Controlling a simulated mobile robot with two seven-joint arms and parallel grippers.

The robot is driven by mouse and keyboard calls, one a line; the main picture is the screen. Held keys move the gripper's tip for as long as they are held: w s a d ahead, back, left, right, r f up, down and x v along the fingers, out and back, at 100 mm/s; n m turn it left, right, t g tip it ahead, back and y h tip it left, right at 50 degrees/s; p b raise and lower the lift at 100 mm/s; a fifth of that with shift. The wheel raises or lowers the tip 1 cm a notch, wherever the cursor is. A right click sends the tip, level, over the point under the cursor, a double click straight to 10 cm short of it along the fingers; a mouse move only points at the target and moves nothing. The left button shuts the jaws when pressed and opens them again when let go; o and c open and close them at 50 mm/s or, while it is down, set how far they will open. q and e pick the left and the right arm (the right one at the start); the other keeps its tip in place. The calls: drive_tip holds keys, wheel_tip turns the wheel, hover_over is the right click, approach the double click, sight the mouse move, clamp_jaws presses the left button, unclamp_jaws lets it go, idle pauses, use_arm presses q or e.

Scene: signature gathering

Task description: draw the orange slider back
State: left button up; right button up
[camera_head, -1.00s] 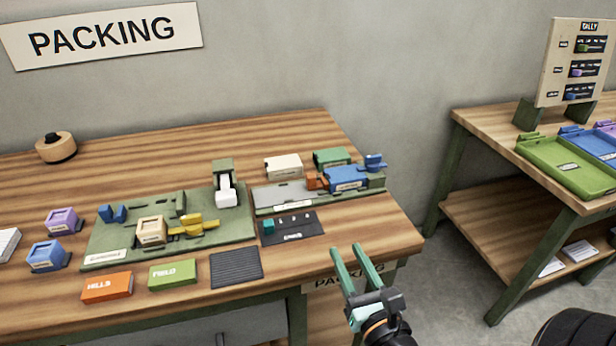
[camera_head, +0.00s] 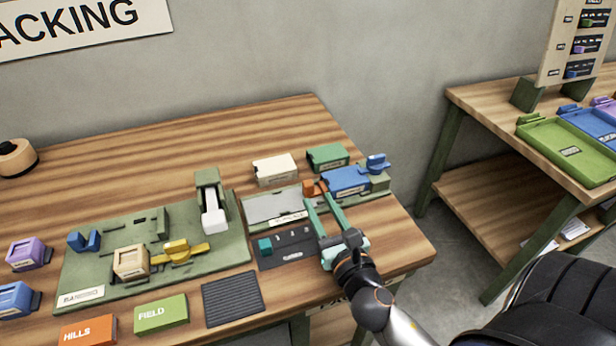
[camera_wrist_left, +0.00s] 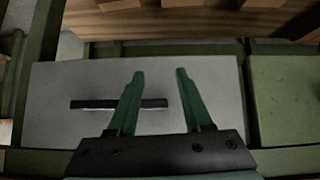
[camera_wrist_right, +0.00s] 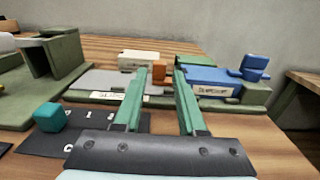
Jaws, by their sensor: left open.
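The orange slider (camera_head: 311,189) is a small block on the green-edged fixture, at the left end of the blue block (camera_head: 346,180). In the right wrist view the orange slider (camera_wrist_right: 159,73) shows beyond and between my right fingertips. My right gripper (camera_head: 322,203) is open and empty, with its fingers reaching toward the slider from the front; the right wrist view shows its spread fingers (camera_wrist_right: 154,70). I cannot tell whether a fingertip touches the slider. My left gripper (camera_wrist_left: 158,75) is open and empty in the left wrist view, over a grey panel; it is not in the head view.
A dark strip with a teal block (camera_head: 264,246) lies just left of my right gripper. A blue knob (camera_head: 377,163) stands at the fixture's right end. A cream block (camera_head: 275,169) and a green block (camera_head: 327,157) stand behind. A green board (camera_head: 112,265) lies left.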

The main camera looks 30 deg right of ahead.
sight(310, 187)
drive_tip(key=p+x, duration=0.1)
drive_tip(key=x, duration=0.6)
drive_tip(key=shift+w, duration=0.15)
clamp_jaws()
idle(1.2)
